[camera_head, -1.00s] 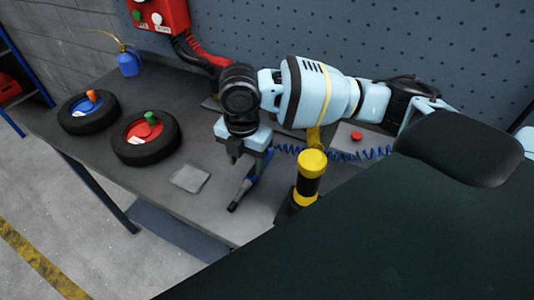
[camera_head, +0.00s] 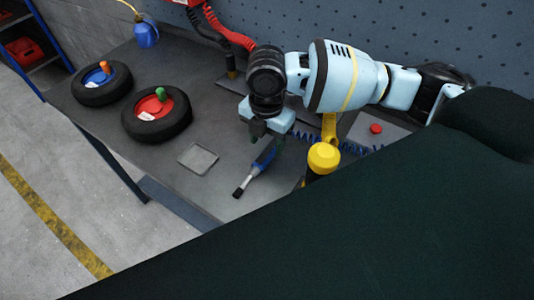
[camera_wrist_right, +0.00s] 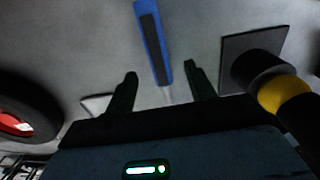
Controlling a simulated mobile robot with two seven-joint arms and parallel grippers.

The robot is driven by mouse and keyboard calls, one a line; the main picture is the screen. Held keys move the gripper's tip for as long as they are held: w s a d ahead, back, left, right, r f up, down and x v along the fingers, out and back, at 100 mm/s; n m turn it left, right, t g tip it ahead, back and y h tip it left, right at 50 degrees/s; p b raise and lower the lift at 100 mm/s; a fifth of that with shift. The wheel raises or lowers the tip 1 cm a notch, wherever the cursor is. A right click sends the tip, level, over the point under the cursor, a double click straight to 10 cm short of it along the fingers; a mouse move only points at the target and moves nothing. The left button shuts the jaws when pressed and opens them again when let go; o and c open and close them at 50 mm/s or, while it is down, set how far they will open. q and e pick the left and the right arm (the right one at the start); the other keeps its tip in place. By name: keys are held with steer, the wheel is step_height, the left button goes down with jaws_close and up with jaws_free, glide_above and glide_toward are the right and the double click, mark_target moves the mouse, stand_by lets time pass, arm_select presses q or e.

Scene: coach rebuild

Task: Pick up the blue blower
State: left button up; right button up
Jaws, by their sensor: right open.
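The blue blower looks like a slim blue tool with a black end (camera_head: 264,160), lying slanted on the grey bench. In the right wrist view the blue blower (camera_wrist_right: 153,38) shows as a blue body with a dark strip and a thin tip pointing toward my gripper. My right gripper (camera_head: 264,137) is open above the blower's far end and hides part of it. In the wrist view my right gripper (camera_wrist_right: 160,72) has one finger on each side of the blower's thin tip. I cannot tell the height gap. My left gripper is not in view.
A flat grey pad (camera_head: 198,158) and two wheels (camera_head: 157,113) lie left. A blue oil can (camera_head: 146,36) stands at the back left.

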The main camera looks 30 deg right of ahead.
mark_target(267, 152)
steer(key=shift+w+d+f, duration=0.1)
steer(key=shift+f, duration=1.2)
steer(key=shift+w+d+f, duration=0.1)
steer(key=shift+f, duration=1.15)
steer(key=shift+c, duration=0.2)
steer(key=c, duration=1.1)
steer(key=shift+r, duration=0.15)
step_height(267, 152, up, 10)
steer(key=shift+f, duration=0.1)
